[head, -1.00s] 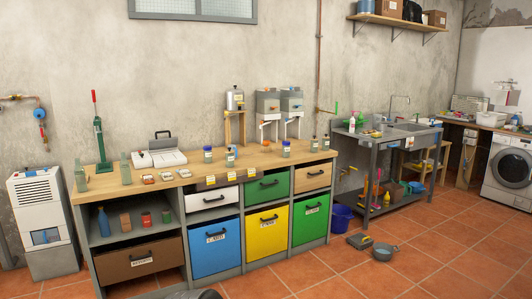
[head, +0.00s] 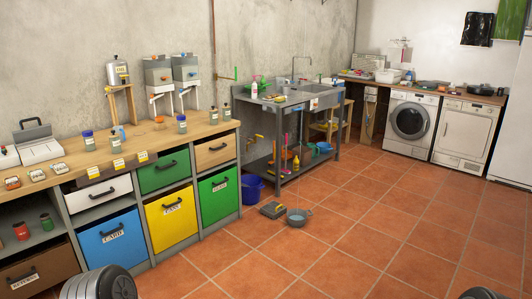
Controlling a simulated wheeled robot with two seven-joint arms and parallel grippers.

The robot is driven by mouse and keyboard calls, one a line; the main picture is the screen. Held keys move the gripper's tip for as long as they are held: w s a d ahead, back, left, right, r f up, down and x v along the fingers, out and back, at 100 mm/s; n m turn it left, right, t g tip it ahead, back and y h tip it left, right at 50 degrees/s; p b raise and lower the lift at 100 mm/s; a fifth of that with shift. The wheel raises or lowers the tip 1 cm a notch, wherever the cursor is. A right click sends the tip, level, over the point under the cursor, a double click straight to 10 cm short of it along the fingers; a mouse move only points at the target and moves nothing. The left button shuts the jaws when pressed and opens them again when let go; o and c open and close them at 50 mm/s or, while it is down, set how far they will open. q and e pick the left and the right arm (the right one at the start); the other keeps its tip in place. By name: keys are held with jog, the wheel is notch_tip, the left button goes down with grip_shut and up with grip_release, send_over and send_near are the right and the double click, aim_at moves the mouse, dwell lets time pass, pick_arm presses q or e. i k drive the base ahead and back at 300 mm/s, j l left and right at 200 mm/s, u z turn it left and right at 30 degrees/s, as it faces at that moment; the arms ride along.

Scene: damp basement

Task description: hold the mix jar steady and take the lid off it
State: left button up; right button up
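Several small jars stand on the wooden bench top at the left of the head view. Another lidded jar (head: 181,126) stands farther right, and pale glass jars (head: 213,117) stand near the bench's right end. I cannot tell which of them is the mix jar; any labels are too small to read. Neither of my grippers is in view. Only dark rounded parts of mine show at the bottom edge.
The wooden bench (head: 203,132) has coloured bins under it. A blue bucket (head: 252,187), a grey pan (head: 298,216) and a flat dark box (head: 273,210) are on the floor by the sink table (head: 288,103). A washing machine (head: 410,120) stands at the back. The tiled floor at centre right is clear.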

aim_at(182, 126)
jog(key=i, duration=4.05)
jog(key=u, duration=0.5)
